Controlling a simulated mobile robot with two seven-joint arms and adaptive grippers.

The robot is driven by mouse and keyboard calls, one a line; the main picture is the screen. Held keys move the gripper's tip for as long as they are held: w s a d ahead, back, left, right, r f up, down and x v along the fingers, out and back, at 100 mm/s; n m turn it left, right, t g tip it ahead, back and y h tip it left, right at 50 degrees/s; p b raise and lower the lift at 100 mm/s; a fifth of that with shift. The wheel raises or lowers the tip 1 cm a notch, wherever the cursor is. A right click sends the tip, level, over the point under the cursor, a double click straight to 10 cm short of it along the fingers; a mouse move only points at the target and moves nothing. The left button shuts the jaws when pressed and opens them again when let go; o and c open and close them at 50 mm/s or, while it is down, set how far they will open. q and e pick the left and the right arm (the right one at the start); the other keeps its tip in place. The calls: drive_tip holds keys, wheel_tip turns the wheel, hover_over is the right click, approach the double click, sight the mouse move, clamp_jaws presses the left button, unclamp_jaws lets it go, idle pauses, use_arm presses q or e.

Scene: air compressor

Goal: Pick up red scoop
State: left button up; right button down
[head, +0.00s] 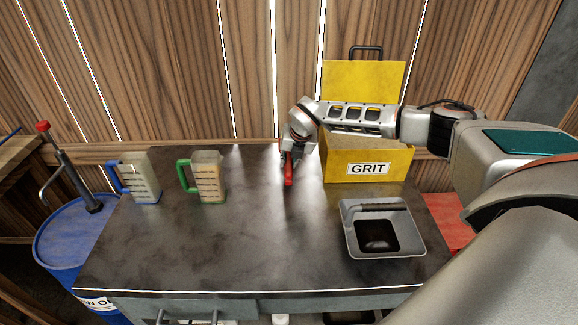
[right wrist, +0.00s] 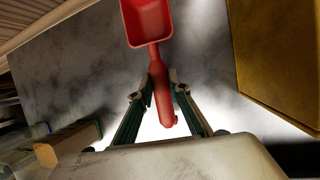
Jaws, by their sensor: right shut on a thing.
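The red scoop (head: 289,170) shows in the head view just left of the yellow grit box. Its red bowl (right wrist: 148,20) and handle show clearly in the right wrist view. My right gripper (right wrist: 161,88) is shut on the scoop's handle, one finger on each side, with the bowl beyond the fingertips. In the head view my right gripper (head: 291,152) is over the back of the dark worktop. I cannot tell whether the scoop touches the worktop. My left gripper is not in view.
A yellow box (head: 340,160) labelled GRIT stands open close to the right of the scoop. A grey tray (head: 352,243) sits at the front right. Two measuring jugs, blue-handled (head: 143,178) and green-handled (head: 207,178), stand to the left. The front middle of the worktop (head: 230,250) is clear.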

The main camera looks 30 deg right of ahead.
wheel_tip(320, 180, up, 18)
drive_tip(key=shift+b, duration=0.45)
drive_tip(key=c, duration=2.7)
unclamp_jaws()
drive_tip(key=shift+c, duration=0.2)
clamp_jaws()
